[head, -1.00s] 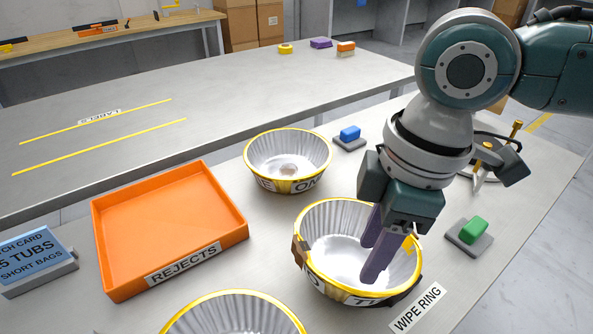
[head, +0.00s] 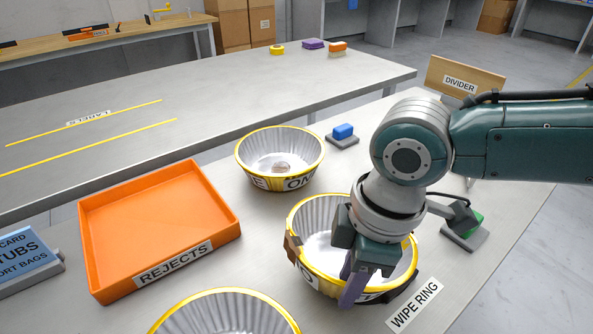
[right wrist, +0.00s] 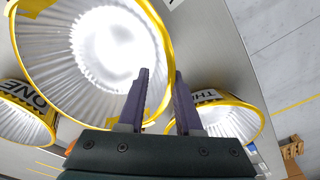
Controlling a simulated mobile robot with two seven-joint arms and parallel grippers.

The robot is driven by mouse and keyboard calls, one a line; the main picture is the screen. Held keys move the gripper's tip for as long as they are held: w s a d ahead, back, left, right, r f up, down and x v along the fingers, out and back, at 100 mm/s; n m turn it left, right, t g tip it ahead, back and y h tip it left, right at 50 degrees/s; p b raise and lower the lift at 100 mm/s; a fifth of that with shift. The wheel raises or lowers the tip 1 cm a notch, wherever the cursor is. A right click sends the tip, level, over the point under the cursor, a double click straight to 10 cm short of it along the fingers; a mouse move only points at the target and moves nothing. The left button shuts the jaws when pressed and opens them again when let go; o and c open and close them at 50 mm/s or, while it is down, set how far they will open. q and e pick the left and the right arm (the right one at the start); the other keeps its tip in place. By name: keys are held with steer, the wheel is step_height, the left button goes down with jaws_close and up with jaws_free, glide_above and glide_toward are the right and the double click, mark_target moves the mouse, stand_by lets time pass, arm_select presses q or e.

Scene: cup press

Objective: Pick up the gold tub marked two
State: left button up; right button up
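The gold tub marked two (head: 313,224) stands on the near table, with a gold rim, pleated silver inside and a partly covered letter band. In the right wrist view it is the large tub (right wrist: 45,60). My right gripper (head: 352,292) is down at its near rim, hiding part of the wall. In the right wrist view the fingers of my right gripper (right wrist: 162,76) are apart, one over the inside and one outside, with the rim between them. Whether either touches the rim I cannot tell. My left gripper is not in view.
A tub marked one (head: 280,150) stands behind, and another tub (head: 225,312) is at the front edge of the picture. An orange rejects tray (head: 160,230) lies left. A divider (head: 465,80) stands behind my arm.

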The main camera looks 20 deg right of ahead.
jaws_close()
steer(key=shift+r, duration=0.1)
stand_by(0.3)
